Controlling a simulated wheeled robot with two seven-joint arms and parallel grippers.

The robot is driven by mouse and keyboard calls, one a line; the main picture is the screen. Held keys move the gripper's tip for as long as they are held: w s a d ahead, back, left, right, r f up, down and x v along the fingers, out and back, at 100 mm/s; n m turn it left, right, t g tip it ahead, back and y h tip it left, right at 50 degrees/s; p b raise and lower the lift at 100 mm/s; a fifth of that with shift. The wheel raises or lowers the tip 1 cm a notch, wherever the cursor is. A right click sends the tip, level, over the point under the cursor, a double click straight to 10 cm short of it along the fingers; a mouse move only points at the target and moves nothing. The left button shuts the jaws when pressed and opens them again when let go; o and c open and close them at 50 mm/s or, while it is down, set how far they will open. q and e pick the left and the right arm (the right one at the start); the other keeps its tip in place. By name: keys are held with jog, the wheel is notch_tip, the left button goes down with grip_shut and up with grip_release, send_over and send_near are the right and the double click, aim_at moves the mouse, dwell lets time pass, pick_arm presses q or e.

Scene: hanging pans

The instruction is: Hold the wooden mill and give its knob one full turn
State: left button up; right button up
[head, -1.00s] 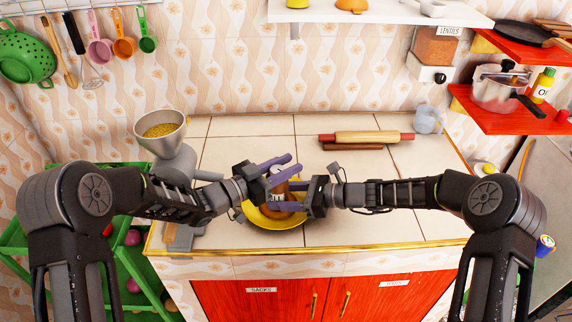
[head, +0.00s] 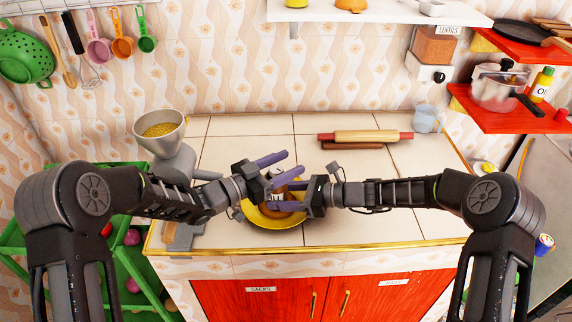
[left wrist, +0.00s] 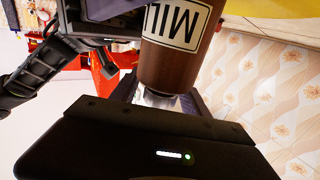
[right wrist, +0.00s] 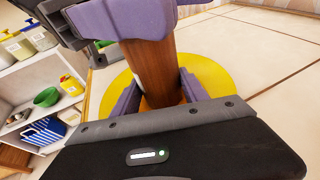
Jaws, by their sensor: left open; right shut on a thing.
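The wooden mill (head: 279,206) is a brown cylinder with a white MILL label, above a yellow plate in the head view. My right gripper (head: 277,197) is shut on its body; the right wrist view shows the brown body (right wrist: 150,70) between the lilac fingers. My left gripper (head: 290,164) is open at the mill's upper end, its fingers apart. In the left wrist view the mill (left wrist: 178,60) appears upside down, with a pale metallic knob (left wrist: 152,98) at its end between the left fingers. Whether a finger touches the knob I cannot tell.
The yellow plate (head: 262,219) lies on the tiled counter (head: 370,210) under the grippers. A grey grinder with a grain-filled bowl (head: 160,130) stands close to my left arm. A rolling pin (head: 365,136) lies behind my right arm. The counter's right side is mostly clear.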

pick_arm(q)
notch_tip(320, 180, up, 10)
dwell(0.5)
jog(key=shift+f, duration=0.15)
jog(key=s+a+f+n+t+y, duration=0.5)
jog(key=s+a+f+t+y, duration=0.1)
jog(key=s+f, duration=0.3)
jog(key=shift+s+a+f+n+y, duration=0.25)
jog(key=shift+s+a+n+y, duration=0.05)
jog(key=shift+n, duration=0.1)
